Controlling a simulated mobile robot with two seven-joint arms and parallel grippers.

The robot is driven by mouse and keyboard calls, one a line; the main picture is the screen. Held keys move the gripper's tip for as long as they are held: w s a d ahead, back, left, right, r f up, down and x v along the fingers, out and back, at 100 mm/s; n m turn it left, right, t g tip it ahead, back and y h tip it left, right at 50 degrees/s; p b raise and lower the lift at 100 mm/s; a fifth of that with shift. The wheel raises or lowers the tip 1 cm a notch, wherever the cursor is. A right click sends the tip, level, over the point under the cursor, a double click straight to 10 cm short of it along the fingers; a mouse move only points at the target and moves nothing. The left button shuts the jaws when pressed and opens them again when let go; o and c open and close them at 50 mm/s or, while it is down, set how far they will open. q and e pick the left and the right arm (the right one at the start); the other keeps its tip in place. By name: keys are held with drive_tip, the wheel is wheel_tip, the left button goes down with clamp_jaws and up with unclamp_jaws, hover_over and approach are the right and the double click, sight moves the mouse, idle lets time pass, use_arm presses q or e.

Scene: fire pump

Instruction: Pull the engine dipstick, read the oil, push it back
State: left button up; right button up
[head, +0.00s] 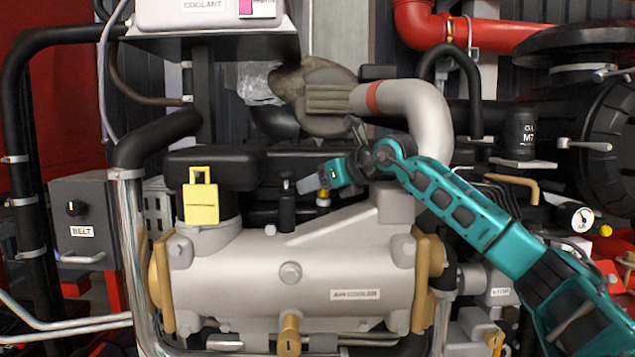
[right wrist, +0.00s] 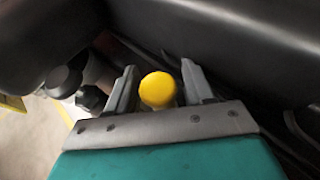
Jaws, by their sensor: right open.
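A small yellow round knob (head: 323,197), which looks like the dipstick handle, sits low behind the grey air cooler (head: 290,275) on the engine. In the right wrist view the yellow knob (right wrist: 158,89) lies between the two grey fingers, with a gap on each side. My right gripper (head: 312,186) reaches in from the right over the engine. Its jaws (right wrist: 158,92) are open around the knob and not closed on it. The dipstick's shaft is hidden below the knob. My left gripper is not in view.
A black fitting (head: 287,190) stands just left of the gripper. A dark cover (head: 210,167) and a light grey pipe (head: 420,105) crowd the space. A gauge (head: 581,218) is at the right.

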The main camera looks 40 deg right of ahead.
drive_tip(key=shift+w, duration=0.15)
drive_tip(key=shift+c, duration=0.3)
clamp_jaws()
